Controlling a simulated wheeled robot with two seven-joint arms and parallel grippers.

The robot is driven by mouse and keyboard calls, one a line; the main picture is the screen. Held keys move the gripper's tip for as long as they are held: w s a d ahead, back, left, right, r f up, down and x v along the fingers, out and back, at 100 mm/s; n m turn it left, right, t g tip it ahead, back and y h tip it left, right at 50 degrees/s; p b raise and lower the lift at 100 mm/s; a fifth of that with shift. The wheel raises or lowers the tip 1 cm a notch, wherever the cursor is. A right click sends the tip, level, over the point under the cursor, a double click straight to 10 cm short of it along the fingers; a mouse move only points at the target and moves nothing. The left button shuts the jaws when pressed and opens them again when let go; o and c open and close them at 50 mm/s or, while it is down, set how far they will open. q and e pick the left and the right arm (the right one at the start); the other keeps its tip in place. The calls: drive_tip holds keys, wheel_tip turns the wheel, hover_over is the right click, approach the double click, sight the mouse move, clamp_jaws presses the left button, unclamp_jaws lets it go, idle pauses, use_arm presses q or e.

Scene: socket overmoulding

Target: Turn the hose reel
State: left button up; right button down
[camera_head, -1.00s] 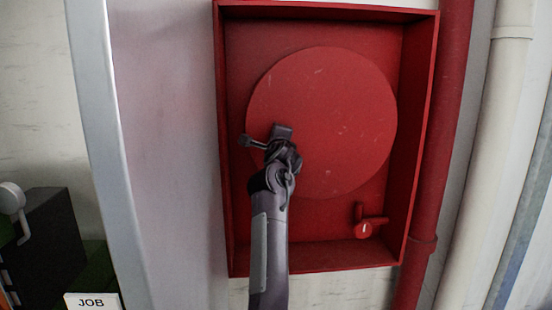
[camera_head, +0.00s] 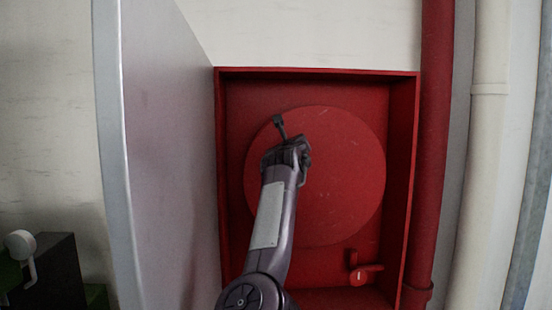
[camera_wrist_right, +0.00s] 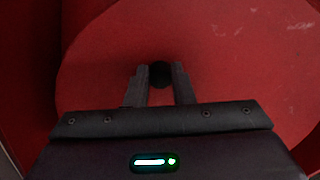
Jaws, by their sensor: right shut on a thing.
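The hose reel is a red disc (camera_head: 340,190) inside a red wall cabinet; it also fills much of the right wrist view (camera_wrist_right: 230,60). My right gripper (camera_head: 287,146) is at the disc's upper left part in the head view. In the right wrist view its two fingers (camera_wrist_right: 160,84) stand either side of a round black knob (camera_wrist_right: 160,73) and are shut on it. A dark stem with a wider end (camera_head: 279,122) sticks up beside the gripper in the head view. My wrist hides part of the disc. My left gripper is not in view.
The red cabinet's frame (camera_head: 320,72) surrounds the reel. A red valve handle (camera_head: 360,272) sits at its lower right. A grey panel (camera_head: 165,160) stands at the left. A red pipe (camera_head: 432,150) and pale pipes (camera_head: 485,180) run at the right.

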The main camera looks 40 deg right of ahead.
sight(320, 133)
drive_tip(key=s+d+r+m, duration=0.1)
drive_tip(key=d+m, duration=0.1)
drive_tip(key=s+d+r+m, duration=0.1)
drive_tip(key=d+m, duration=0.1)
drive_tip(key=s+d+r+m, duration=0.1)
drive_tip(key=s+d+m, duration=0.1)
drive_tip(key=shift+d+r, duration=0.25)
drive_tip(key=shift+r, duration=0.05)
drive_tip(key=shift+s+d+m, duration=0.35)
drive_tip(key=shift+d+m, duration=0.25)
drive_tip(key=shift+s+d+m, duration=0.3)
drive_tip(key=shift+d+m, duration=0.25)
drive_tip(key=shift+m, duration=0.05)
drive_tip(key=shift+s+d+f+m, duration=0.1)
drive_tip(key=shift+s+d+m, duration=0.1)
drive_tip(key=shift+d+m, duration=0.15)
drive_tip(key=c, duration=1.5)
unclamp_jaws()
drive_tip(key=shift+o, duration=1.1)
drive_tip(key=shift+s+d, duration=0.1)
drive_tip(key=shift+d, duration=0.1)
drive_tip(key=shift+r, duration=0.2)
